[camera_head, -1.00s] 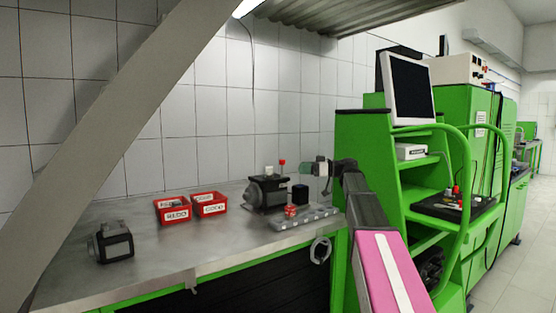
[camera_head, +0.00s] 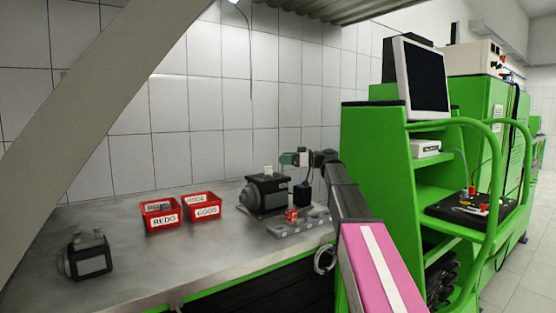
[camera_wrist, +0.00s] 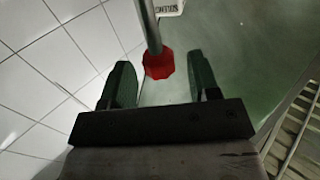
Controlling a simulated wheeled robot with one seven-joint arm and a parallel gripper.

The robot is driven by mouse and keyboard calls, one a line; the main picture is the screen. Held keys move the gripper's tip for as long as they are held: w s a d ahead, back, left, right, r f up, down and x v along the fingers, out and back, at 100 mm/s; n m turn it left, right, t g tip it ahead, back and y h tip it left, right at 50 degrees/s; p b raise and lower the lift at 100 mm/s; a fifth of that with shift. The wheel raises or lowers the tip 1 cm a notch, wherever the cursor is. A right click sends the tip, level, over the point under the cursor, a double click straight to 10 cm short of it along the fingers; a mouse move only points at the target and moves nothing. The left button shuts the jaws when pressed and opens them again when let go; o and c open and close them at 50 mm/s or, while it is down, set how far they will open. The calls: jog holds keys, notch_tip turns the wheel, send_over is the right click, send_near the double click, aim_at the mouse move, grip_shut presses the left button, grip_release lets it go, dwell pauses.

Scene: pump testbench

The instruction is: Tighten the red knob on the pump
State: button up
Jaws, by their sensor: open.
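The black pump (camera_head: 268,194) stands on the steel bench, toward its right end. In the wrist view the red knob (camera_wrist: 158,66) sits on the end of a thin metal rod. My gripper (camera_wrist: 161,72) is open, with one green finger on each side of the knob. A gap shows between each finger and the knob, so I see no contact. In the head view my gripper (camera_head: 288,158) is just above the pump's top, and I cannot make out the knob there.
Red bins labelled REDO (camera_head: 166,220) and GOOD (camera_head: 207,212) stand left of the pump. Another dark pump-like unit (camera_head: 86,256) lies farther left. A grey plate (camera_head: 298,228) lies before the pump. A green cabinet (camera_head: 375,185) stands close at right.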

jog(key=shift+w+a, duration=0.15)
jog(key=shift+a, duration=0.7)
jog(key=shift+w+a, duration=0.15)
jog(key=shift+a, duration=0.7)
jog(key=c, duration=0.9)
jog(key=shift+m+t, duration=0.3)
jog(key=shift+t, duration=0.2)
jog(key=m+t+h, duration=0.1)
jog(key=m+t, duration=0.1)
jog(key=t, duration=0.1)
jog(key=m+t+h, duration=0.2)
jog(key=t, duration=0.1)
jog(key=shift+w+d, duration=0.15)
jog(key=m+t+h, duration=0.5)
jog(key=shift+w+d, duration=0.3)
jog(key=shift+w, duration=0.05)
jog(key=shift+w+d+m+t+h, duration=0.1)
jog(key=shift+m+t+h, duration=0.5)
jog(key=shift+h, duration=0.5)
jog(key=shift+d+m+t+h, duration=0.1)
jog(key=shift+m+t+h, duration=0.2)
jog(key=shift+m+h, duration=0.5)
